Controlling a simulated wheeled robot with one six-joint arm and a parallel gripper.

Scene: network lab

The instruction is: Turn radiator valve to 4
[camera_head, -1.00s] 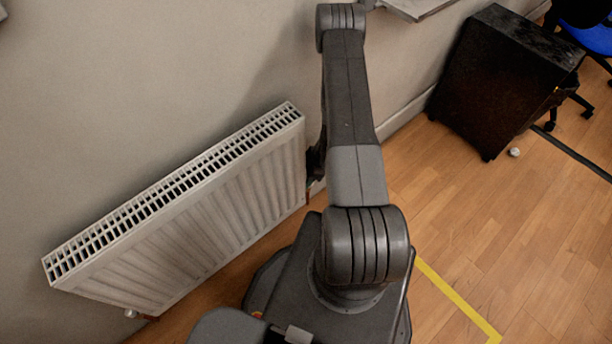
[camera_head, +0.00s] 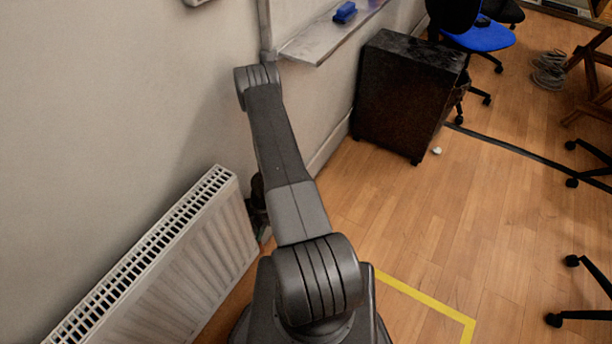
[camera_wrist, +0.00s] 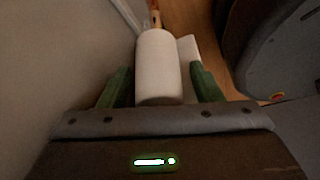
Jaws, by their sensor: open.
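The radiator valve head (camera_wrist: 158,60) is a plain white cylinder in the middle of the wrist view, with a copper-coloured pipe beyond its far end. My gripper (camera_wrist: 160,84) is open. Its two green fingers stand on either side of the near part of the valve head, with a narrow gap visible at each side. No numbers or marker are readable on the valve. The white ribbed radiator (camera_head: 205,270) stands along the wall at lower left in the head view. There my arm covers part of the gripper, and I cannot make out the valve.
A small white object (camera_head: 437,151) lies on the wooden floor.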

